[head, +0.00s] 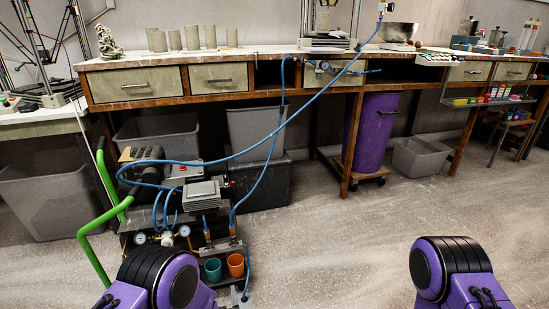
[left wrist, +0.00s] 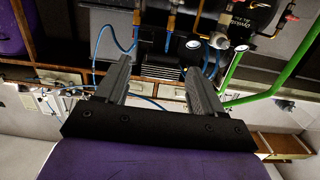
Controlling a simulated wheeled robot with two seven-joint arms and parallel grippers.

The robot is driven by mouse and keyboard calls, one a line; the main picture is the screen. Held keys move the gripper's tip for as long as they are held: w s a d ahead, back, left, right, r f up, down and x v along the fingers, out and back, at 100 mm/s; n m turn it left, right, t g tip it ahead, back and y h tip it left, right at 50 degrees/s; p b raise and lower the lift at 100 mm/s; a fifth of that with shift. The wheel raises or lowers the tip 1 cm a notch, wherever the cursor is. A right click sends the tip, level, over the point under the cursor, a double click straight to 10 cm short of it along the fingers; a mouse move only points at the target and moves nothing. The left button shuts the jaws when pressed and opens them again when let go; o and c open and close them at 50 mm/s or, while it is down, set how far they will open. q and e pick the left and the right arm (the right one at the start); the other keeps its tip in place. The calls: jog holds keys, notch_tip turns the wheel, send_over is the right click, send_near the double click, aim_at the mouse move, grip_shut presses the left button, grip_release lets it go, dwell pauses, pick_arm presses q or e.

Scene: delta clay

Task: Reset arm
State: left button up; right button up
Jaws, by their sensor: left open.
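My left gripper (left wrist: 158,80) shows in the left wrist view with its two grey fingers spread apart and nothing between them. Beyond the fingers, that view shows the compressor cart and the workbench upside down. In the head view only purple and black parts of my two arms show at the bottom edge, one at the left and one at the right. Neither gripper's fingers can be seen there. My right gripper is out of view.
A long workbench (head: 155,103) with drawers spans the back. The compressor cart (head: 203,194) with a green handle (head: 92,258) and blue hoses stands at left. A purple bin (head: 373,135) stands under the bench on a wheeled base. The floor (head: 330,240) between my arms is clear.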

pick_arm(q)
jog(key=s+a+f+n+g+h, duration=0.1)
jog(key=s+a+f+g, duration=0.35)
jog(key=s, duration=0.25)
jog(key=s+a+f+g, duration=0.35)
jog(key=s+a, duration=0.25)
jog(key=s, duration=0.2)
jog(key=s+a+f+n+g, duration=0.1)
jog(key=s+a+n+g, duration=0.15)
jog(key=s, duration=0.55)
jog(key=s+a+f+n+g, duration=0.1)
jog(key=s+a+g, duration=0.15)
jog(key=s, duration=0.55)
notch_tip(320, 180, down, 5)
jog(key=s+d+m+b, duration=0.1)
jog(key=s+b, duration=0.1)
jog(key=b, duration=0.4)
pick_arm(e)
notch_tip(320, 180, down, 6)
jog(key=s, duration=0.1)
pick_arm(q)
notch_tip(320, 180, up, 38)
jog(key=w+p, duration=0.1)
jog(key=p, duration=3.8)
jog(key=shift+w+a+r, duration=0.15)
jog(key=shift+w, duration=0.25)
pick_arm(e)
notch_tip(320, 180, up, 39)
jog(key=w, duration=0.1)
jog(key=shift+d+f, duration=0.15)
